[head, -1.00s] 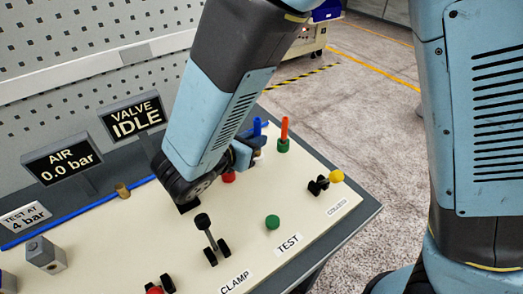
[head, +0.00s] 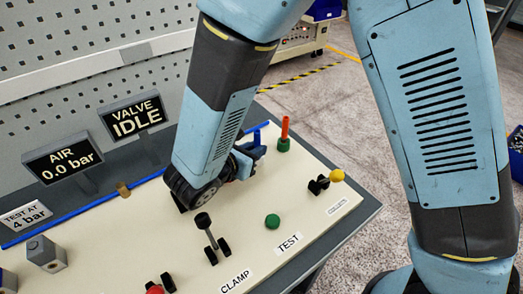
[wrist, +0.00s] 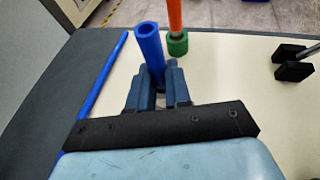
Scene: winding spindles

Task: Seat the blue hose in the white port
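The blue hose (wrist: 150,52) stands between my fingers in the wrist view, its open top end towards the camera and leaning a little left. Its upper part also shows in the head view (head: 257,136). My gripper (wrist: 158,88) appears shut on the hose, a finger against each side. In the head view my gripper (head: 248,152) is low over the panel's far part. The hose's lower end is hidden behind the fingers. I cannot make out the white port in either view, so whether the hose is in it cannot be told.
An orange hose (head: 285,128) stands in a green port (head: 283,145) just right of my gripper. A yellow-knobbed lever (head: 337,175), green button (head: 272,221) and black clamp lever (head: 203,221) stand on the cream panel (head: 300,195). The signs read VALVE IDLE (head: 137,117) and AIR 0.0 bar (head: 64,161).

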